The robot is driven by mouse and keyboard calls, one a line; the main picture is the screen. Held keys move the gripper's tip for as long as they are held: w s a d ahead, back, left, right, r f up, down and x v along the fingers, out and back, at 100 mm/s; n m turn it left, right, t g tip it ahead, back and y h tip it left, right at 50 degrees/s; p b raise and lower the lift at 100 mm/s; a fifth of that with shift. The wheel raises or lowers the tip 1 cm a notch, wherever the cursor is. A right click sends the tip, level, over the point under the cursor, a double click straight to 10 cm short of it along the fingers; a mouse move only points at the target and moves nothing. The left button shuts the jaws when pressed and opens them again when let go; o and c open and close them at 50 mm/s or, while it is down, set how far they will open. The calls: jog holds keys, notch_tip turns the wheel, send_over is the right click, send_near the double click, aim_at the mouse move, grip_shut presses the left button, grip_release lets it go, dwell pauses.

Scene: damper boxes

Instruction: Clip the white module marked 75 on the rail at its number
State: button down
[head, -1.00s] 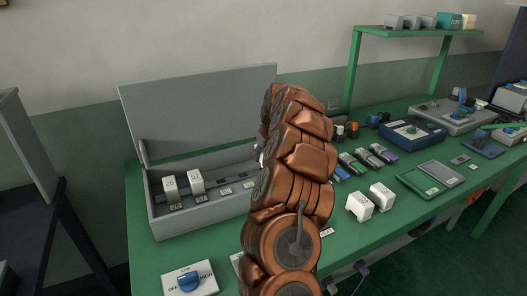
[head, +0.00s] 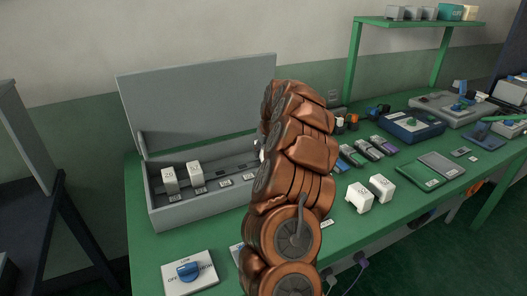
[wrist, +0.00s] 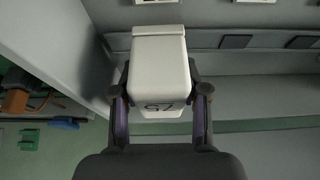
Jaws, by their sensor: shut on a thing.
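A white module (wrist: 160,62) with a dark number on its near end sits between the two fingers of my gripper (wrist: 160,98) in the wrist view. The number is inverted and partly hard to read. My gripper is shut on it; in the head view my copper arm hides the gripper. The grey box (head: 152,208) stands open with its lid up. Two white modules, left (head: 170,179) and right (head: 195,174), stand at its left end beside a row of small number labels. In the wrist view the held module is close to the rail strip (wrist: 262,41); contact cannot be told.
Two more white modules (head: 360,197) (head: 382,188) stand on the green bench right of my arm. A switch panel with a blue knob (head: 188,271) lies at the front left. Several coloured modules and a blue box (head: 411,127) are farther right.

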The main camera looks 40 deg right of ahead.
jog(key=shift+f+b, duration=0.5)
jog(key=shift+f, duration=0.6)
jog(key=c, duration=0.5)
grip_release()
jog(key=v, duration=1.2)
jog(key=s+a+r+n+g+y+p, duration=0.1)
jog(key=s+a+r, duration=0.1)
jog(key=a, duration=0.8)
jog(key=s+a+r+n+p, duration=0.1)
jog(key=s+a+r, duration=0.1)
jog(key=a, duration=0.7)
jog(key=s+a+r+n+g+y+p, duration=0.1)
jog(key=s+a+r+n+p, duration=0.15)
jog(key=a, duration=0.75)
jog(key=s+a+f+g+p, duration=0.1)
jog(key=s+a, duration=0.3)
jog(key=s, duration=0.5)
jog(key=s+a+g+p, duration=0.1)
jog(key=s+a, duration=0.4)
jog(key=s, duration=0.4)
jog(key=s+a+f+g+p, duration=0.1)
jog(key=s+a, duration=0.3)
jog(key=s, duration=0.5)
jog(key=shift+s+a+f+m+g+h, duration=0.3)
jog(key=shift+m+g, duration=0.05)
jog(key=shift+g, duration=0.25)
